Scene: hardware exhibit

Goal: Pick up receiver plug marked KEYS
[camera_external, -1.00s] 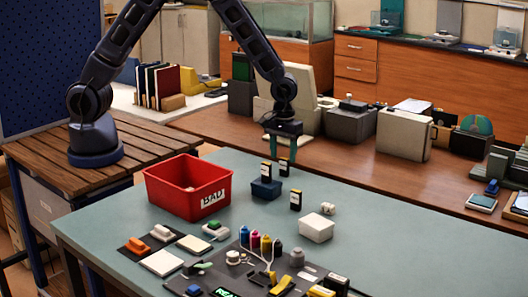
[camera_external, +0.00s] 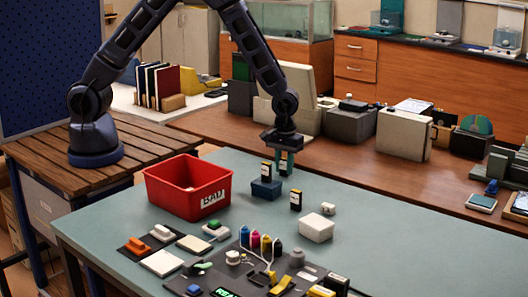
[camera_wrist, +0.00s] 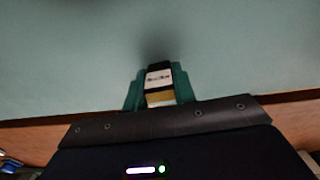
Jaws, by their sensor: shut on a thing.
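My gripper (camera_external: 285,168) hangs above the table, just behind and right of the small blue block. In the wrist view, its teal fingers (camera_wrist: 160,88) are shut on a black plug (camera_wrist: 158,78) with a white label and a yellow band. The label's lettering is too blurred to read. The held plug is not clearly visible in the external view. Two similar black plugs show there: one (camera_external: 266,171) stands at the blue block (camera_external: 265,190), and another (camera_external: 296,200) stands upright on the table to its right. Their labels are also unreadable.
A red bin marked BAD (camera_external: 170,187) stands left of the block. A white box (camera_external: 317,228) and a small white piece (camera_external: 328,208) lie to the right. A dark board (camera_external: 215,275) with several parts fills the front. The right side of the grey-green table (camera_external: 420,240) is clear.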

